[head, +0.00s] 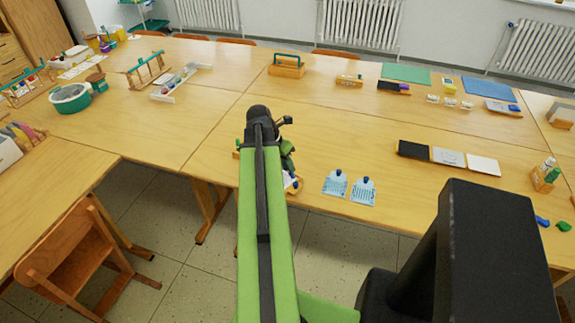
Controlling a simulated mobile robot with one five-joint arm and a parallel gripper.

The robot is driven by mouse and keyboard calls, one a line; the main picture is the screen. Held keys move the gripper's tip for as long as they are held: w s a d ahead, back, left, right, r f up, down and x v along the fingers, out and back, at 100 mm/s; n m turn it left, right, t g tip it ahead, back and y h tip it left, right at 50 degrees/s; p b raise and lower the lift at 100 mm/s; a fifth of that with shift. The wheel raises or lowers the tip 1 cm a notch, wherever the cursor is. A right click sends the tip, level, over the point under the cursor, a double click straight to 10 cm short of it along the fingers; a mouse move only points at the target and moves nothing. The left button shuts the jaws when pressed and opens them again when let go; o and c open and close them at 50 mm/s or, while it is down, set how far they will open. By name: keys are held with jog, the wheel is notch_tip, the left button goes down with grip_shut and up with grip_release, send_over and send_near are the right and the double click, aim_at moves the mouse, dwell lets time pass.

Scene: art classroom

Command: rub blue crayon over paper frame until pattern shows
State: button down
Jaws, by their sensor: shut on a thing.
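My gripper (288,168) is partly hidden behind my green arm, over the front edge of the long table. It is shut on what looks like the blue crayon, though the arm hides most of it. Just below its tip, a small patch of white and blue (292,184) shows on a wooden piece. This may be the paper frame, but most of it is hidden and I cannot tell whether the crayon touches it. To the right lie two light blue patterned cards (335,188) (362,196), each with a small dark blue piece at its top.
The wooden table (330,130) has clear room behind my gripper. A dark tray with white panels (448,157) lies to the right. Small bottles in a wooden holder (545,175) stand at far right. A wooden chair (75,255) is at lower left.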

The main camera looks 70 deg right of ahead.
jog(key=shift+f+b, duration=0.85)
jog(key=shift+f, duration=0.1)
jog(key=shift+r, duration=0.1)
jog(key=shift+w+d+r, duration=0.1)
jog(key=shift+w+d, duration=0.15)
jog(key=shift+w, duration=0.35)
jog(key=shift+w+d, duration=0.2)
jog(key=shift+w, duration=0.35)
jog(key=shift+f, duration=0.2)
jog(key=shift+s+a+r, duration=0.1)
jog(key=shift+s+a, duration=0.15)
jog(key=shift+s, duration=0.35)
jog(key=shift+s+a+r, duration=0.1)
jog(key=shift+s+a, duration=0.1)
jog(key=shift+s, duration=0.4)
notch_tip(320, 180, up, 6)
jog(key=p, duration=0.6)
